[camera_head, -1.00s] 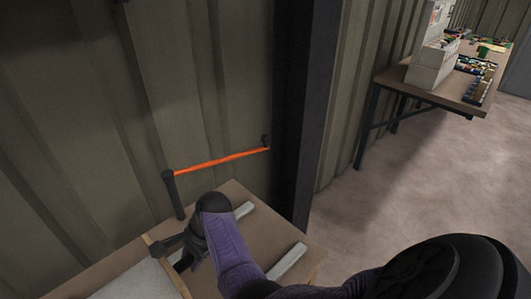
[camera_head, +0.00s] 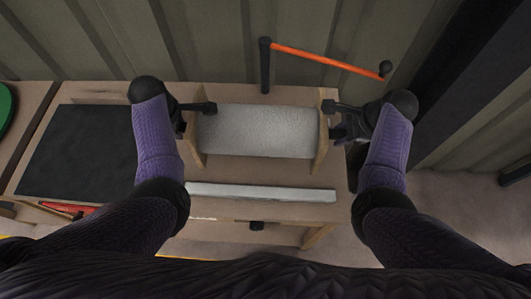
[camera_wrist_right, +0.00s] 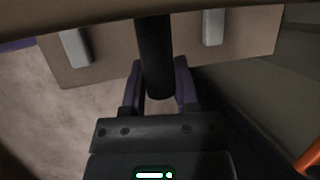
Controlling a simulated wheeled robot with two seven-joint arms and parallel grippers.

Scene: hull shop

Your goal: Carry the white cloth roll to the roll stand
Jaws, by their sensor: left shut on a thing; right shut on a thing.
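The white cloth roll (camera_head: 258,132) lies level across the middle of the head view, with a tan upright plate (camera_head: 322,145) at each end. My left gripper (camera_head: 198,109) is shut on the dark rod end at its left, and my right gripper (camera_head: 338,115) on the rod end at its right. The right wrist view shows the black rod (camera_wrist_right: 155,60) between the right fingers. A pale bar (camera_head: 260,192) runs along the tan top in front of the roll. Two such bars (camera_wrist_right: 214,28) show in the wrist view, either side of the rod. Contact beneath the roll is hidden.
A black mat (camera_head: 75,150) lies on the bench to the left, with a green round thing (camera_head: 6,105) beyond. An orange bar (camera_head: 325,60) on a dark post stands behind the roll, near the ribbed wall. A dark column (camera_head: 470,80) rises at right.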

